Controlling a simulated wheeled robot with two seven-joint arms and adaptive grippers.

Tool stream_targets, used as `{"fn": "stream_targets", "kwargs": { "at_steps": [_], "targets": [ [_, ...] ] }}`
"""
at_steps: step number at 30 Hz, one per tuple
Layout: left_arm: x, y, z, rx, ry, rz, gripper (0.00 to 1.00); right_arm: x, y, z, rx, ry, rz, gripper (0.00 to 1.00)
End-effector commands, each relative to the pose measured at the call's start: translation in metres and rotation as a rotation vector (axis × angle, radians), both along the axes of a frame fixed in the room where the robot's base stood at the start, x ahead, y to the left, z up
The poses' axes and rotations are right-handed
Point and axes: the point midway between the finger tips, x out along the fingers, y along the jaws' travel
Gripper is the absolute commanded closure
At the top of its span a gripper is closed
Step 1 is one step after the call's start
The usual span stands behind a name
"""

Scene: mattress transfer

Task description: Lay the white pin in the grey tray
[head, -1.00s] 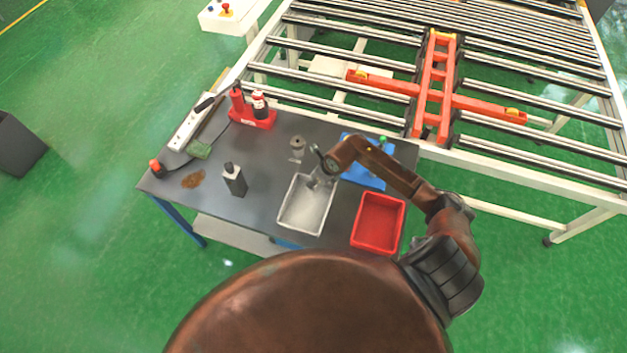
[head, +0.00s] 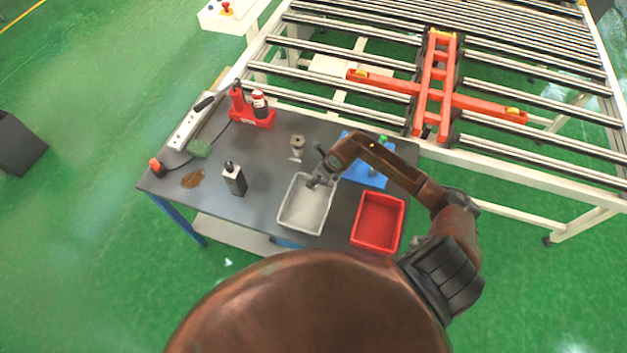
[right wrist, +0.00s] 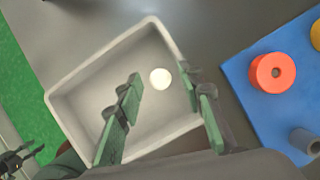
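The grey tray (head: 292,219) lies on the dark table, and it also fills the middle of the right wrist view (right wrist: 75,92). My right gripper (head: 313,184) is over the tray's far part, pointing down. In the right wrist view its green-padded fingers (right wrist: 160,80) are spread apart. A round white end, seemingly the white pin (right wrist: 160,78), shows between the fingertips, with a gap on both sides. It appears within the tray's outline, seen end-on; whether it stands or touches the floor I cannot tell. In the head view I cannot make out the pin.
A red bin (head: 379,222) stands right of the tray. A blue board (head: 370,178) with coloured parts is behind my right arm. A grey bottle (head: 234,181), a metal part (head: 297,144) and a red holder with bottles (head: 254,115) stand on the table.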

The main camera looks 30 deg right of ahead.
Motion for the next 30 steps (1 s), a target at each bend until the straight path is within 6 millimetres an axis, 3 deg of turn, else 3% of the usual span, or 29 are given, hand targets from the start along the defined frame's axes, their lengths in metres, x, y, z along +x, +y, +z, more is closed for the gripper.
{"fn": "stream_targets", "kwargs": {
  "at_steps": [9, 15, 30],
  "targets": [
    [-0.001, 0.000, -0.010, 0.000, 0.001, 0.000, 0.60, -0.023, -0.011, 0.061, -0.004, -0.003, 0.003, 0.65],
    [-0.001, 0.000, -0.014, 0.000, 0.002, 0.000, 0.60, -0.033, -0.014, 0.086, -0.002, -0.002, 0.002, 0.65],
    [0.000, 0.000, -0.013, 0.000, 0.001, 0.000, 0.60, -0.036, -0.014, 0.094, 0.016, 0.003, -0.005, 0.65]
  ]
}}
